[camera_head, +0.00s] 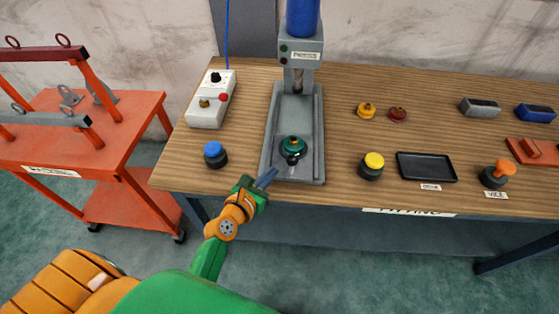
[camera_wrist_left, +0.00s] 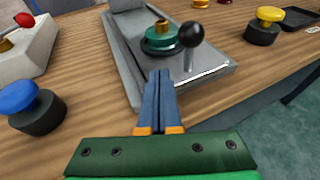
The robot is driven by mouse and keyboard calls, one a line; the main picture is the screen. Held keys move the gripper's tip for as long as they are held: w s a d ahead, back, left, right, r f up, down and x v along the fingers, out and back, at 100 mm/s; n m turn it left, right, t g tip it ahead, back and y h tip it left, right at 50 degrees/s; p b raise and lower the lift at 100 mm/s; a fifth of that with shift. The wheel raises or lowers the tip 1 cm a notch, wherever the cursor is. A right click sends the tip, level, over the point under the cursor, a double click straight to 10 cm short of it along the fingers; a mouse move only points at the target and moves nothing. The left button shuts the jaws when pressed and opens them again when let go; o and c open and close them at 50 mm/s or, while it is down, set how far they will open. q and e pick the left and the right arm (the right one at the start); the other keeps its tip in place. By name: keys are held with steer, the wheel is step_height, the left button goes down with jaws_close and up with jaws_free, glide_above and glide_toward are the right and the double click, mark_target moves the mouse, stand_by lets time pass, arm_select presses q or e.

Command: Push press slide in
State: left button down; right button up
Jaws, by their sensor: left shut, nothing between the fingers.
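The press (camera_head: 303,50) is a grey column with a blue top, standing at the back of a grey base tray (camera_head: 314,130) on the wooden bench. The press slide (camera_head: 293,147) is a green round piece with a brass centre and a black ball knob, at the front part of the tray. It also shows in the left wrist view (camera_wrist_left: 160,38), with the black knob (camera_wrist_left: 191,34) at its near right. My left gripper (camera_head: 266,178) is shut and empty, its blue fingers pointing at the slide from the near left, short of the knob. My right gripper is not in view.
A blue button (camera_head: 215,154) and a white control box (camera_head: 212,98) stand left of the press. A yellow button (camera_head: 371,166) and a black tray (camera_head: 426,167) lie to the right. Bare bench lies between the blue button and the press.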

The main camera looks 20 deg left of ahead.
mark_target(285, 155)
arm_select(q)
steer(key=x, duration=0.2)
steer(key=r+x, duration=0.1)
steer(key=x, duration=0.2)
steer(key=shift+w+d, duration=0.15)
steer(key=shift+w, duration=0.05)
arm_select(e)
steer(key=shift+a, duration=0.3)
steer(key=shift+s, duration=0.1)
